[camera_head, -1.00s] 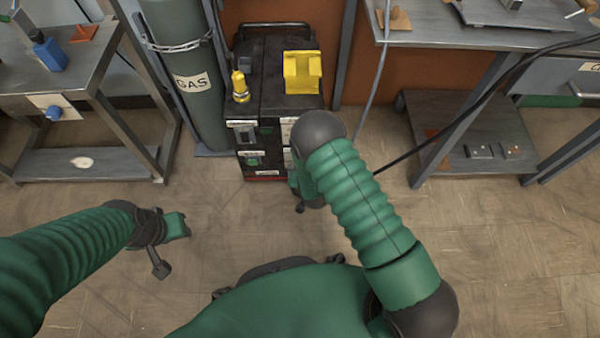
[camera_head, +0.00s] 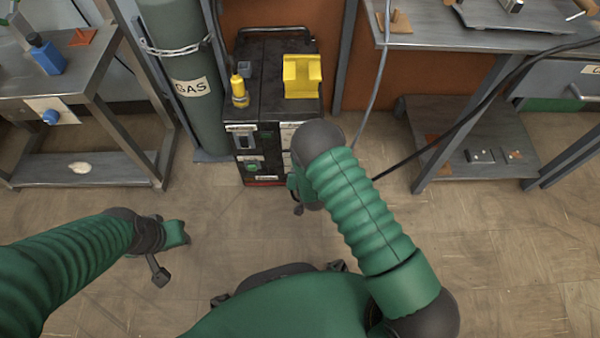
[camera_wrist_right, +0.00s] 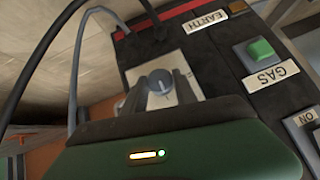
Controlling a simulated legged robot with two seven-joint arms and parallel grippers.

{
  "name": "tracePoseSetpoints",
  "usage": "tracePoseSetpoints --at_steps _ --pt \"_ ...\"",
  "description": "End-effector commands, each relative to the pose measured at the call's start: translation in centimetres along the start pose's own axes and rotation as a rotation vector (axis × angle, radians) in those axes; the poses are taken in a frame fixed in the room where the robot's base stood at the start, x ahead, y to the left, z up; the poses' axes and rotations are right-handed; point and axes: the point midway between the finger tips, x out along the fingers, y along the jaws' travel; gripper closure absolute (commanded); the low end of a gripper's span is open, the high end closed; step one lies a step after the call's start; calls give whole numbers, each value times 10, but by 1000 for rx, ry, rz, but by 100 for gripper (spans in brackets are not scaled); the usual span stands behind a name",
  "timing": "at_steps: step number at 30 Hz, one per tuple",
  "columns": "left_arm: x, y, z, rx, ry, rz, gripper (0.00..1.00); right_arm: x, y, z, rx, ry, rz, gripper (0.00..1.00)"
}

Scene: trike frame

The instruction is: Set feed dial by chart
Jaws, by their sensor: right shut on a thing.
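The black welding machine (camera_head: 278,105) stands on the floor in the head view, with its front panel towards me. In the right wrist view, a round grey dial (camera_wrist_right: 161,82) with a light pointer mark sits on a white plate (camera_wrist_right: 174,63) on that panel. My right gripper (camera_wrist_right: 163,86) is shut on the dial, one dark finger on each side. In the head view my right forearm hides most of that hand and the dial. My left gripper (camera_head: 177,233) is over bare floor, away from the machine; its finger opening does not show clearly. I cannot make out a readable chart.
Beside the dial are a green button (camera_wrist_right: 261,49) and a GAS label (camera_wrist_right: 272,75). A chained gas cylinder (camera_head: 180,75) stands left of the machine. Benches stand left (camera_head: 80,80) and right (camera_head: 430,35). A dark cable (camera_head: 450,125) runs at the right.

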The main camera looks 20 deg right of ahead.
Motion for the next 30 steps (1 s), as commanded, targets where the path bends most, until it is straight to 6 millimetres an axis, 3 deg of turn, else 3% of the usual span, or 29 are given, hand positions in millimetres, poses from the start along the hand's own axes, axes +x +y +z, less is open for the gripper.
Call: tracePoseSetpoints --at_steps 11,19,30 --pt "-5 0 -1 0 0 0 62 -1 4 0 72 -1 -64 100" --pt "-9 0 -2 0 0 0 62 0 8 1 223 0 -210 100" --pt "6 0 1 0 0 0 62 5 13 5 471 1 -459 100"
